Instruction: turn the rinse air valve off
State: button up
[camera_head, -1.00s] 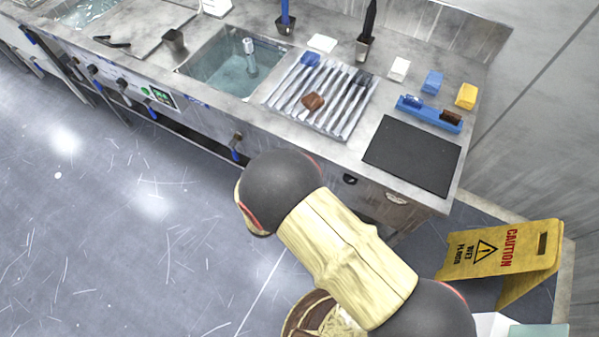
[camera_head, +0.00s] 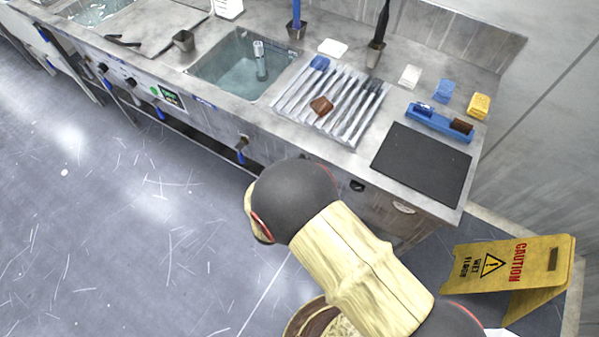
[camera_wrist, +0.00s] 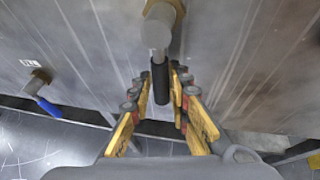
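In the wrist view a valve with a brass fitting and a grey round stem carries a black lever (camera_wrist: 160,82), pointing down the picture. My gripper (camera_wrist: 161,72) has its yellow fingers on either side of this lever. The fingers are apart, with narrow gaps to the lever, and I cannot tell whether either one touches it. A second valve with a blue lever (camera_wrist: 48,107) sits to the left on the same panel. In the head view a blue-handled valve (camera_head: 241,150) shows on the bench front; my gripper itself is hidden there. No readable label names the rinse air valve.
The bench top above holds a water sink (camera_head: 232,72), a ribbed rack (camera_head: 345,118) and a black mat (camera_head: 422,165). A yellow caution sign (camera_head: 515,270) stands on the floor at right. The floor at left is clear.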

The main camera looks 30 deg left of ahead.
jog(key=o, duration=0.3)
jog(key=shift+r, duration=0.1)
jog(key=v, duration=1.2)
dwell(0.4)
